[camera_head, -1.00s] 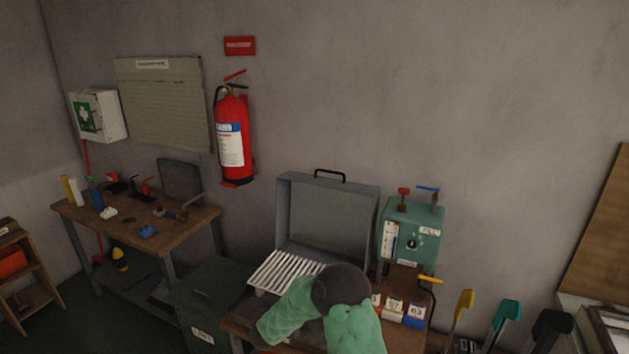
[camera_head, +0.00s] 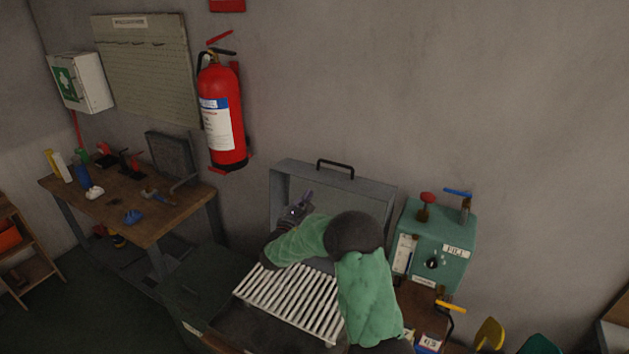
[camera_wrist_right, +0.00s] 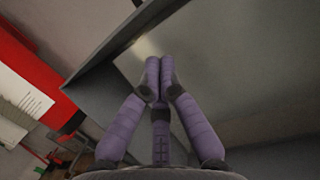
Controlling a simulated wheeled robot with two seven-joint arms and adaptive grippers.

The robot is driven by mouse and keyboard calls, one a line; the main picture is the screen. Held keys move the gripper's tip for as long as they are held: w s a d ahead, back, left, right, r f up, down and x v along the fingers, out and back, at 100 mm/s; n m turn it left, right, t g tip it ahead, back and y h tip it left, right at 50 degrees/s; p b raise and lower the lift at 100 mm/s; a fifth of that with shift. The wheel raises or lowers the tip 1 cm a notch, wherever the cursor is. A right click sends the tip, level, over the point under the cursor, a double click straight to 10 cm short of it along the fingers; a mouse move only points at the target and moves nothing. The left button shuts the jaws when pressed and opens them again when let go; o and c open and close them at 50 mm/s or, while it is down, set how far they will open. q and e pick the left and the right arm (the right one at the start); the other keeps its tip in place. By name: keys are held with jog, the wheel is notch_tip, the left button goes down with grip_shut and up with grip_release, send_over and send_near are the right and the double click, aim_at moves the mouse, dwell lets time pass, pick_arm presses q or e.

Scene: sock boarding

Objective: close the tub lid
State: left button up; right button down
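The tub's grey lid (camera_head: 345,183) stands raised at the back, with a black handle (camera_head: 335,166) on its upper edge. White slats (camera_head: 290,305) lie in front of the lid, low at the tub. My right gripper (camera_head: 303,203) is in front of the lid's inner face, towards its left side, and my green arm covers much of the lid's lower right. In the right wrist view the purple fingertips (camera_wrist_right: 158,80) are drawn together with nothing seen between them. The lid's inner panel (camera_wrist_right: 240,70) fills the right there; contact cannot be told. My left gripper is not in view.
A green machine (camera_head: 440,245) with a red knob and blue lever stands close to the lid's right. A red fire extinguisher (camera_head: 222,115) hangs on the wall to the left. A wooden workbench (camera_head: 150,225) with tools stands at left.

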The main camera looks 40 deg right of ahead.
aim_at(317, 177)
jog(key=x, duration=0.9)
jog(key=shift+d+r+b, duration=0.1)
jog(key=shift+b, duration=0.25)
